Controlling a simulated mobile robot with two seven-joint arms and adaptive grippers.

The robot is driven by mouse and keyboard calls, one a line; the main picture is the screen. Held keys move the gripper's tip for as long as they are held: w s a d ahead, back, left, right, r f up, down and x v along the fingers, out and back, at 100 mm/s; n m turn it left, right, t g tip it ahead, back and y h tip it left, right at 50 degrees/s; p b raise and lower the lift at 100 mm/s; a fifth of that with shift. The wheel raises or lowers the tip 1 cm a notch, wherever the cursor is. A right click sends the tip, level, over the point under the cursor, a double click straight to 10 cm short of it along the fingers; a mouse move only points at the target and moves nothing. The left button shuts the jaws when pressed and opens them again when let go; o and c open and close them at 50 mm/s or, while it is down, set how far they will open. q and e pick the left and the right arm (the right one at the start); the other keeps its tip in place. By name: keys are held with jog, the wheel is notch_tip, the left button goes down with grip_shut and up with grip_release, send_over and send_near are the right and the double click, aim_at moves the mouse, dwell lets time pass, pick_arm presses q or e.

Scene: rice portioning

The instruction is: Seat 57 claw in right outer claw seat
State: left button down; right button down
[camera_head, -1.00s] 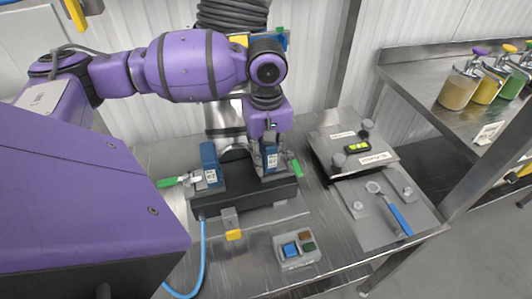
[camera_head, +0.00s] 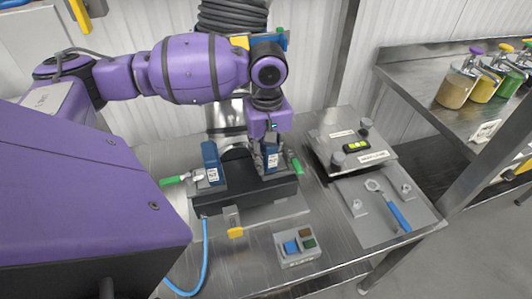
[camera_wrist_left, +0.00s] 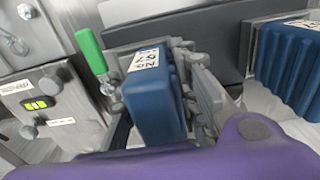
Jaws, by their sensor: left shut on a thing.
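A blue claw with a white number label (camera_head: 273,158) is at the right outer side of the dark base block (camera_head: 245,213). My left gripper (camera_head: 269,140) is above it and shut on it. In the left wrist view the blue claw (camera_wrist_left: 152,105) is between the grey fingers of the gripper (camera_wrist_left: 165,85); its label is too blurred to read surely. Its underside is hidden, so I cannot tell whether it is fully down in the seat. A second blue claw (camera_head: 211,158) stands at the left side of the block. My right gripper is not in view.
Green-handled clamps flank the block at left (camera_head: 172,181) and right (camera_head: 296,163). A blue hose (camera_head: 204,255) runs down in front. A button box (camera_head: 298,246) is at the front. A plate with a blue-handled wrench (camera_head: 395,213) lies at right.

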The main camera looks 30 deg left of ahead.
pick_arm(q)
jog(key=c, duration=1.3)
grip_release()
jog(key=shift+o, duration=0.6)
jog(key=o, duration=0.4)
